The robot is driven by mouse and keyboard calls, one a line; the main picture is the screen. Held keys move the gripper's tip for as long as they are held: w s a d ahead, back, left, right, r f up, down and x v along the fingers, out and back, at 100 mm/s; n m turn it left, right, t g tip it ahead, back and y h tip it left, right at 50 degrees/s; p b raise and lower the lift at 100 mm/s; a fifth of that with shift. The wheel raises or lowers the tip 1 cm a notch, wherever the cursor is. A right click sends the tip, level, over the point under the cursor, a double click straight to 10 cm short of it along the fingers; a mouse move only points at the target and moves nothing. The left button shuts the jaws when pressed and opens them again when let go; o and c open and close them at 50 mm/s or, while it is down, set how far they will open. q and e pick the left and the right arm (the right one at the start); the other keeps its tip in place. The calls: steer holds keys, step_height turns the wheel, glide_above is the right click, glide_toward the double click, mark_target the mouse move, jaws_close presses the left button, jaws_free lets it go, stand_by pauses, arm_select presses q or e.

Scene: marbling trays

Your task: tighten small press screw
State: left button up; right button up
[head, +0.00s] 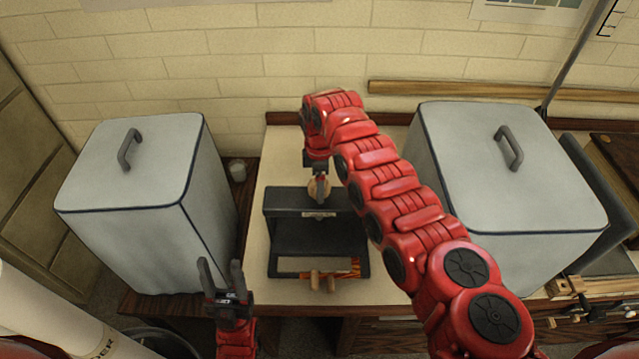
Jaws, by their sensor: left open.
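A small black press (318,238) stands on the pale bench top in the middle of the head view. A round wooden knob (313,190) shows at the middle of its top plate, partly covered by my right gripper (320,194). The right arm reaches over from the right and its gripper points down at the knob. I cannot tell whether its fingers are closed on the knob or only around it. My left gripper (220,263) is open and empty, low at the left of the press and apart from it, with its fingers pointing up.
A large grey lidded bin (140,185) stands left of the press and another (500,170) stands right, behind my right arm. Bare bench top (285,172) lies behind the press.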

steer(key=c, duration=0.9)
steer(key=shift+f+m+b, duration=0.15)
steer(key=shift+m+b, duration=0.15)
steer(key=shift+b, duration=0.3)
steer(key=m+b, duration=0.8)
steer(key=b, duration=0.2)
steer(key=m+b, duration=0.5)
steer(key=m, duration=0.1)
steer(key=shift+a+m, duration=0.1)
steer(key=shift+m, duration=0.2)
steer(key=m+b, duration=0.1)
steer(key=m, duration=0.1)
steer(key=shift+m+b, duration=0.3)
steer(key=shift+b, duration=0.1)
steer(key=m+b, duration=0.1)
steer(key=m, duration=0.2)
steer(key=shift+m, duration=0.3)
steer(key=m, duration=0.3)
steer(key=shift+r+m, duration=0.25)
steer(key=shift+m, duration=0.15)
steer(key=shift+m+p, duration=0.3)
steer(key=shift+m, duration=1.9)
